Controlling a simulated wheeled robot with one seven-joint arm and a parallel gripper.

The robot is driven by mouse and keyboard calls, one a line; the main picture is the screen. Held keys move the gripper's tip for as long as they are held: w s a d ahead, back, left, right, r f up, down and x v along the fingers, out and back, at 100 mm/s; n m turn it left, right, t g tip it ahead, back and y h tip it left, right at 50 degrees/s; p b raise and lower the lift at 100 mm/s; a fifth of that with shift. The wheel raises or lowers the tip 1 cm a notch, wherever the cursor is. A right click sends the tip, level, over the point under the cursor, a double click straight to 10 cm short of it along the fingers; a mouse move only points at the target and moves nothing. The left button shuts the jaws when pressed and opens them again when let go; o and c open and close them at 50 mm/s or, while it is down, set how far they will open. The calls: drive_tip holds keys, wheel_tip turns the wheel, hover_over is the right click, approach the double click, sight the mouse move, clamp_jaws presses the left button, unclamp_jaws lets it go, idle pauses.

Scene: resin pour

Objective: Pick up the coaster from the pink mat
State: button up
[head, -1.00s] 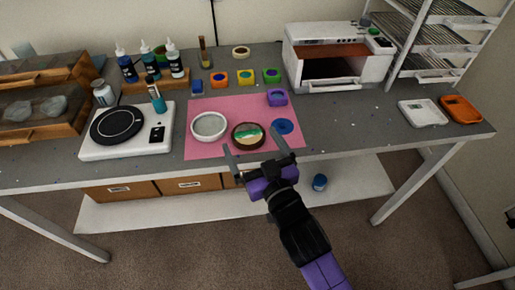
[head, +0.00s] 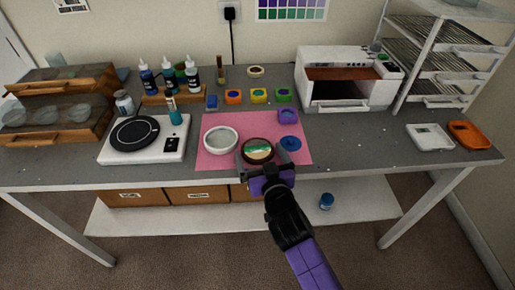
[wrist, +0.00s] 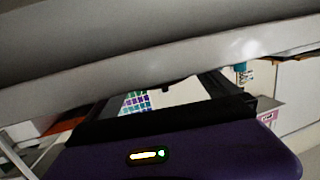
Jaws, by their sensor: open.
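The coaster (head: 258,152) is a round disc with a dark rim and a green, white and tan face. It lies near the front edge of the pink mat (head: 213,162), between a white round dish (head: 221,139) and a blue disc (head: 291,143). My gripper (head: 260,160) is open at the table's front edge, close to the coaster's near side. Its fingers point toward the coaster, and I cannot tell whether they touch it. In the wrist view the coaster cannot be made out; a broad pale grey band fills the top, above my purple gripper body.
A purple mould (head: 288,116) sits at the mat's back right. A white scale (head: 170,149) stands left of the mat. Behind are small coloured moulds (head: 259,95), bottles (head: 168,76) and a white oven (head: 347,80). White (head: 430,137) and orange (head: 471,134) trays lie right.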

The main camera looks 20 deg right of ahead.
drive_tip(key=shift+w+f, duration=0.15)
drive_tip(key=shift+w, duration=0.4)
drive_tip(key=c, duration=1.2)
